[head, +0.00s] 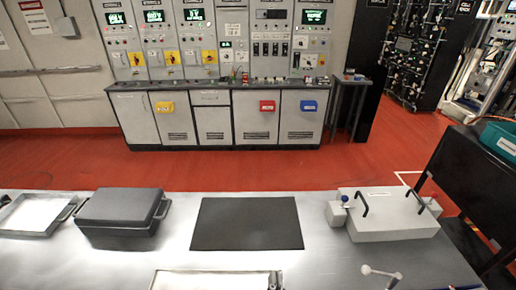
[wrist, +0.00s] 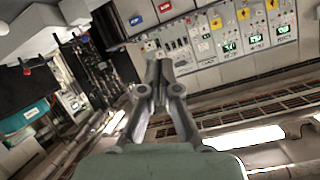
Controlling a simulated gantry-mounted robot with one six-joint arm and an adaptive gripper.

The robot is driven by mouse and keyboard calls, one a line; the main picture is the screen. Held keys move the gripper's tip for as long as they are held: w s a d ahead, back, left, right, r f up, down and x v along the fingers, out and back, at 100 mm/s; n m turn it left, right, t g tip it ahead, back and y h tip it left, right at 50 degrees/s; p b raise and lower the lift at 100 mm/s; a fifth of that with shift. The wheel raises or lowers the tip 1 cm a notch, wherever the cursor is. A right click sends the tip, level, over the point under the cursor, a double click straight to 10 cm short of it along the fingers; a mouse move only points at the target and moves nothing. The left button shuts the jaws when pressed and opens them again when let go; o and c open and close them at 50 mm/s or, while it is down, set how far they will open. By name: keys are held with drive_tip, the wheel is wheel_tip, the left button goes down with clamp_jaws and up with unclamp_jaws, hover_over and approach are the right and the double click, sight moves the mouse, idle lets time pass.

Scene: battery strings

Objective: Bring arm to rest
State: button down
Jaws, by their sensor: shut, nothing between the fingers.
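My gripper (wrist: 158,68) shows in the wrist view, its two grey fingers together and nothing held between them. It points out into the room, clear of any object, with the control cabinets (wrist: 235,38) in the distance beyond it. The wrist picture is rolled so that the cabinets look upside down. I cannot make out my gripper or arm in the head view.
A metal bench (head: 338,262) crosses the head view's front. On it are a shallow tray (head: 72,212), a dark lidded case (head: 118,208), a black mat (head: 247,224) and a grey box with black handles (head: 388,215). Red floor (head: 225,170) lies open behind.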

drive_tip(key=s+a+r+n+g+p, duration=0.1)
drive_tip(key=s+a+r+n, duration=0.3)
drive_tip(key=s+a+r, duration=0.15)
wheel_tip(320, 180, up, 18)
drive_tip(key=d+p, duration=0.1)
drive_tip(key=p, duration=1.7)
drive_tip(key=shift+d, duration=0.3)
drive_tip(key=shift+w, duration=0.1)
